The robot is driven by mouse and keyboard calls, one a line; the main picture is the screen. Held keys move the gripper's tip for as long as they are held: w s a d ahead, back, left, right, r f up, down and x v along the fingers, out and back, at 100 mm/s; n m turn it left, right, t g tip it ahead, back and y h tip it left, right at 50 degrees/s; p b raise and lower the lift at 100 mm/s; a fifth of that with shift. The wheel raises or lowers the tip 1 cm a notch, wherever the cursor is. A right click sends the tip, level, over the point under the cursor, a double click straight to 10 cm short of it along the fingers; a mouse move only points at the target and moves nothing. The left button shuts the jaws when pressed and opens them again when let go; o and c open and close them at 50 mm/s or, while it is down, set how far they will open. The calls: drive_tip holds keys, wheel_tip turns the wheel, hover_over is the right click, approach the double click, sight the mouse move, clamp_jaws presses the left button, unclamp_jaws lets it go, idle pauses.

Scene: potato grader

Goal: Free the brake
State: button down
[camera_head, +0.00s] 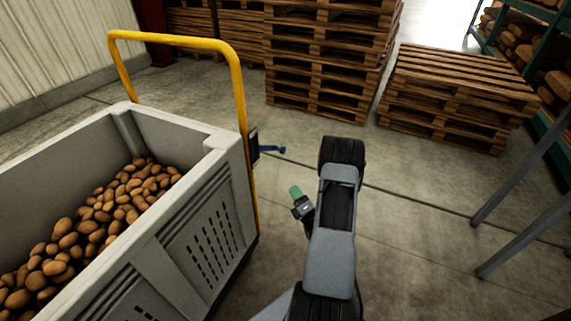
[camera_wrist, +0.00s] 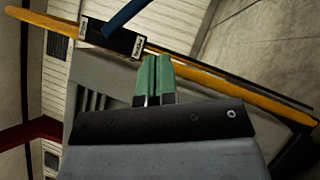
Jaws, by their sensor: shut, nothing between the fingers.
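The brake lever is a blue handle (camera_head: 270,149) with a rounded end, sticking out to the right from a dark bracket (camera_head: 254,146) on the yellow push frame (camera_head: 240,95) of the crate cart. In the wrist view the blue lever (camera_wrist: 124,17) rises from the black bracket (camera_wrist: 112,39), which bears small white labels too small to read here. My gripper (camera_head: 295,191) has green fingertips and is to the right of the frame, nearer than the lever and apart from it. In the wrist view its fingers (camera_wrist: 154,62) are together and empty, just below the bracket's right end.
A grey slotted crate (camera_head: 187,237) full of potatoes (camera_head: 100,215) stands at left. Stacked wooden pallets (camera_head: 325,55) and a lower stack (camera_head: 455,95) stand behind. Grey metal legs (camera_head: 520,160) are at right. The concrete floor between is clear.

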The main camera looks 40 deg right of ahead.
drive_tip(key=b, duration=0.2)
approach(273, 149)
wheel_tip(273, 149, down, 3)
drive_tip(key=w, duration=0.3)
drive_tip(key=shift+w+d+r+b, duration=0.25)
drive_tip(key=shift+w+d+r, duration=0.2)
drive_tip(key=shift+d+r, duration=0.2)
drive_tip(key=shift+w+d+r+b, duration=0.25)
drive_tip(key=shift+w+d+r, duration=0.2)
drive_tip(key=shift+d+r, duration=0.2)
drive_tip(key=shift+d, duration=0.15)
